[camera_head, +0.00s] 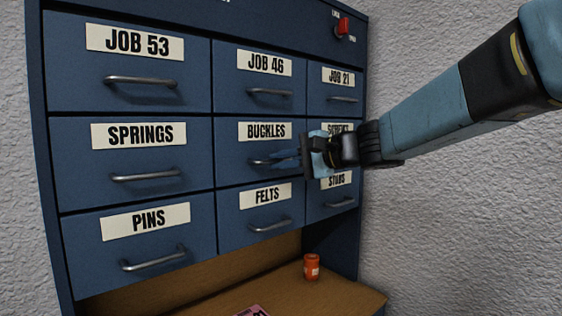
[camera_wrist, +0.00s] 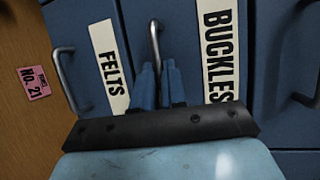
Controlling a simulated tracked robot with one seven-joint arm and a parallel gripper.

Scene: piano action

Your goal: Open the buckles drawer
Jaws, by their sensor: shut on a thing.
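The buckles drawer (camera_head: 230,142) is the middle blue drawer of the cabinet, with a white BUCKLES label (camera_head: 268,131). Its front looks flush with its neighbours. Its metal bar handle (camera_head: 256,163) is partly hidden by my gripper (camera_head: 275,160), which reaches in from the right. In the wrist view the handle (camera_wrist: 154,40) runs down to between my blue fingertips (camera_wrist: 158,70), left of the BUCKLES label (camera_wrist: 218,50). My gripper is shut on this handle, at its right part.
Other drawers with bar handles surround it: JOB 46 (camera_head: 234,86) above, SPRINGS (camera_head: 82,170) left, FELTS (camera_head: 236,226) below. My arm partly covers the right-hand drawers. A red switch (camera_head: 342,27) is at the top; an orange can (camera_head: 311,267) stands on the wooden shelf (camera_head: 345,292).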

